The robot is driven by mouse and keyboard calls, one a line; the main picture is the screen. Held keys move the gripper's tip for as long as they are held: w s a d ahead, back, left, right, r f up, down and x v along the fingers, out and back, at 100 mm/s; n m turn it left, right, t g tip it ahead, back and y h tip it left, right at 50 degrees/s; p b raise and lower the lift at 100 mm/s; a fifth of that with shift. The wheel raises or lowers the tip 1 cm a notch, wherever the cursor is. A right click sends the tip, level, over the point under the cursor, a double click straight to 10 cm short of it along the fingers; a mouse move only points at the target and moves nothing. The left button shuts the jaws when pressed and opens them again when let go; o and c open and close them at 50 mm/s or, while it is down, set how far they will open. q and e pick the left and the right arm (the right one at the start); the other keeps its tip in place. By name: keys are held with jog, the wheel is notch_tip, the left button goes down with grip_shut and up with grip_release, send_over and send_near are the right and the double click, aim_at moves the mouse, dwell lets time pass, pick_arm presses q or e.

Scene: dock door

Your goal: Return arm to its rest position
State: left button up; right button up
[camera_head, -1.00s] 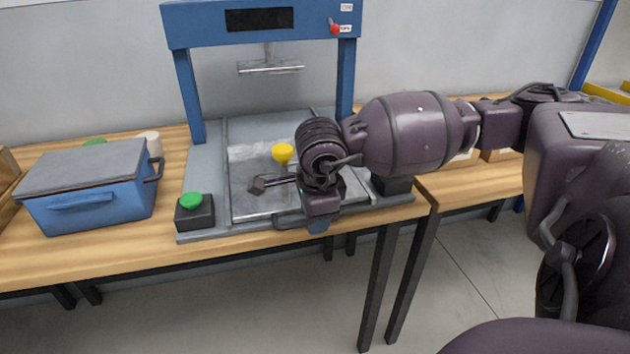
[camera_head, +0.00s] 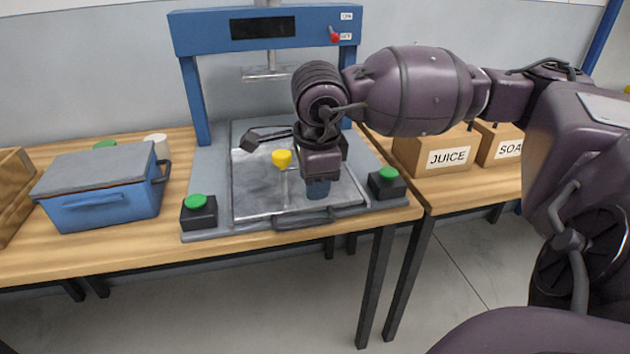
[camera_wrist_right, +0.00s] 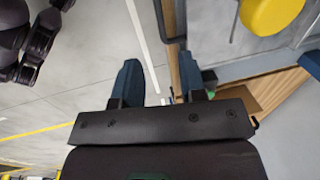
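My right arm (camera_head: 415,92) reaches in from the right and bends down at the wrist over the right part of the press's metal plate (camera_head: 255,197). My right gripper (camera_head: 318,190) points down, its blue fingers partly hidden by the wrist. In the right wrist view the two blue fingers of the gripper (camera_wrist_right: 160,65) stand apart with nothing between them, so it is open and empty. A yellow knob on a thin post (camera_head: 282,158) stands just left of the gripper, apart from it; it also shows at the top right of the wrist view (camera_wrist_right: 268,12). My left gripper is out of view.
The blue press frame (camera_head: 190,100) stands behind and around the arm. Green-topped buttons (camera_head: 198,212) (camera_head: 387,183) flank the plate. A blue lidded box (camera_head: 105,200) is left; JUICE (camera_head: 440,155) and SOAP-like (camera_head: 500,145) cartons are right. Floor in front is clear.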

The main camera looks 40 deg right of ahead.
dwell(0.4)
jog(key=s+a+f+m+t+y+p, duration=0.1)
jog(key=s+a+m+t+y+p, duration=0.4)
jog(key=a+m+y, duration=1)
jog(key=s+d+f+m+t+h+p, duration=0.45)
jog(key=f+m+t+h, duration=0.45)
jog(key=m, duration=1.1)
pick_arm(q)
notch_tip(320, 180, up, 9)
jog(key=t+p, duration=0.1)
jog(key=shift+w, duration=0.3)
pick_arm(e)
jog(key=s+d+f+m+g+h, duration=0.2)
jog(key=s+f+m+g+h, duration=0.2)
jog(key=s+f+m, duration=0.7)
jog(key=shift+s+d+f+m+g+h, duration=0.25)
jog(key=shift+s+f+m+g+h, duration=0.2)
jog(key=shift+s+f, duration=0.55)
